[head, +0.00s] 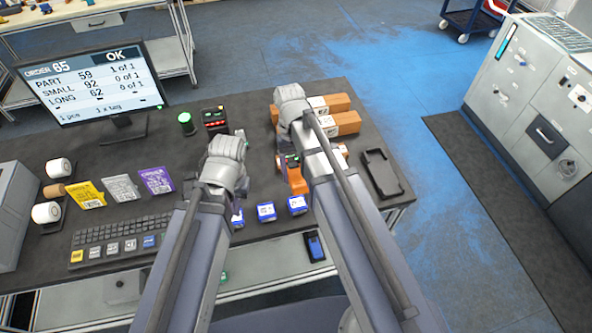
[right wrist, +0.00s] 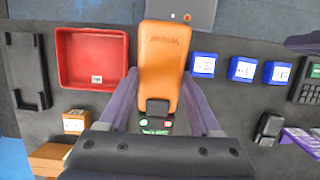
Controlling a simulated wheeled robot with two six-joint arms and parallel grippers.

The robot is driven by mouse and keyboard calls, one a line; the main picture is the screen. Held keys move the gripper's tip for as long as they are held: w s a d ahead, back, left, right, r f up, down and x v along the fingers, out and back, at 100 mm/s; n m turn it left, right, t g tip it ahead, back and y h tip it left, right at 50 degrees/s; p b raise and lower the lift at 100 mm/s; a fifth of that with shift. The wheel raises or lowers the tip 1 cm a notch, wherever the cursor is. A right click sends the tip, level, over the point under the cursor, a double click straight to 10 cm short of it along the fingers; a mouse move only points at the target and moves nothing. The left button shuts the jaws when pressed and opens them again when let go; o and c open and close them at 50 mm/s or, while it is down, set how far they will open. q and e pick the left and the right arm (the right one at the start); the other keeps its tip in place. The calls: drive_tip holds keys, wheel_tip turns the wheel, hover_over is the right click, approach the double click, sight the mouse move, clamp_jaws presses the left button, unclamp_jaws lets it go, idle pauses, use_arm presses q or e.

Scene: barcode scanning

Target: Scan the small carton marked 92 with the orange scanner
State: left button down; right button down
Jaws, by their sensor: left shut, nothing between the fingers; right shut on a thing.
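The orange scanner (right wrist: 165,60) lies between the fingers of my right gripper (right wrist: 163,76), which is shut on it. In the head view part of the orange scanner (head: 294,178) shows beside my right forearm. A small brown carton with a white label (right wrist: 76,121) is at the lower left of the right wrist view. Its number is too small to read, so I cannot tell whether it is 92. My left gripper (head: 224,172) is shut and empty over the middle of the table; its fingertips are mostly hidden by the wrist.
A red tray (right wrist: 62,60) lies left of the scanner. Long brown cartons (head: 347,123) lie at the right back. Blue boxes (head: 266,212) line the front. A black holder (head: 382,173) is at the right edge. The monitor (head: 90,85) lists small 92, 0 of 1.

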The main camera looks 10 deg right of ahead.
sight(296, 173)
wheel_tip(296, 173, down, 5)
drive_tip(key=b, duration=0.4)
drive_tip(key=shift+f, duration=0.15)
drive_tip(key=shift+r, duration=0.2)
wheel_tip(296, 173, up, 12)
drive_tip(key=p, duration=1.2)
drive_tip(key=shift+f, duration=0.1)
